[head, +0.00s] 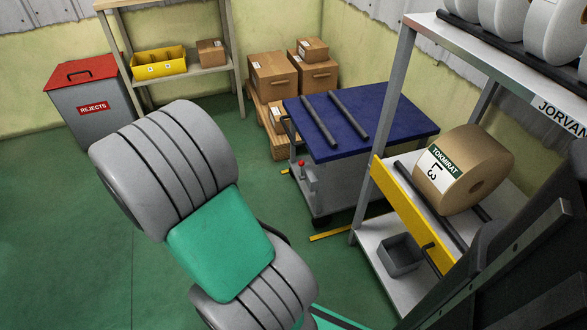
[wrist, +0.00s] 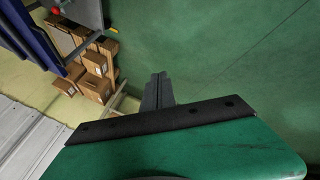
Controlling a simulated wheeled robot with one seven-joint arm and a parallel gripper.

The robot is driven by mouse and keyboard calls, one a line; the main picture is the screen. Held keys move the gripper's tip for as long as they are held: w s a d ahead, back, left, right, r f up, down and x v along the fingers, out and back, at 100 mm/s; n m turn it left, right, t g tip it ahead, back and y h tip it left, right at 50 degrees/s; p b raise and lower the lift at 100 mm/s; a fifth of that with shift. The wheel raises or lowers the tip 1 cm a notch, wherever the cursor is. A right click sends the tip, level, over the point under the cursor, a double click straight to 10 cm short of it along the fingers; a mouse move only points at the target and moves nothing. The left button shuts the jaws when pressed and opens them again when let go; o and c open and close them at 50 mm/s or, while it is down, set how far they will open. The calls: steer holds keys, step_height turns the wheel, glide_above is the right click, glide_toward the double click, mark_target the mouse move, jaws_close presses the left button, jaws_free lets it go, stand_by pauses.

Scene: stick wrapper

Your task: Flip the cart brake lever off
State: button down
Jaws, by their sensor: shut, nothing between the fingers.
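The cart (head: 312,190) has a dark blue top (head: 400,112) and a grey body, and stands in the middle right of the head view. Its brake lever (head: 301,165) has a small red knob and sticks up at the cart's near left corner. In the wrist view the red knob (wrist: 55,11) shows at the top left, by the blue cart top (wrist: 28,42). My gripper (wrist: 160,77) is shut and empty over the green floor, apart from the cart. In the head view my arm hides the gripper.
A shelf rack (head: 366,195) with a brown roll (head: 462,170) stands right of the cart. Two dark bars (head: 348,117) lie on the cart top. Cardboard boxes (head: 273,76) are stacked behind it, and a reject bin (head: 92,122) stands far left. The floor left of the cart looks clear.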

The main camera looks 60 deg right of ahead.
mark_target(302, 170)
steer(key=s+d+f+n+g+h+b, duration=0.1)
steer(key=s+d+f+h, duration=0.2)
steer(key=d+f, duration=0.3)
steer(key=s+d+f+n+g+h, duration=0.1)
steer(key=s+d+f, duration=0.4)
steer(key=d, duration=0.8)
steer(key=s+d+f+n+g+h+b, duration=0.1)
steer(key=s+d+f+n+h, duration=0.1)
steer(key=s+d+f+h, duration=0.2)
steer(key=d+f+h, duration=0.1)
steer(key=d+f, duration=0.2)
steer(key=d, duration=0.3)
steer(key=shift+s+d+f+n+b, duration=0.15)
steer(key=shift+s+d+n+b, duration=0.15)
steer(key=shift+s+d+b, duration=0.05)
steer(key=s+d+f+b, duration=0.1)
steer(key=s+d+b, duration=0.2)
steer(key=d, duration=0.5)
steer(key=shift+s+d+b, duration=0.25)
steer(key=shift+d+b, duration=0.05)
steer(key=shift+b, duration=0.25)
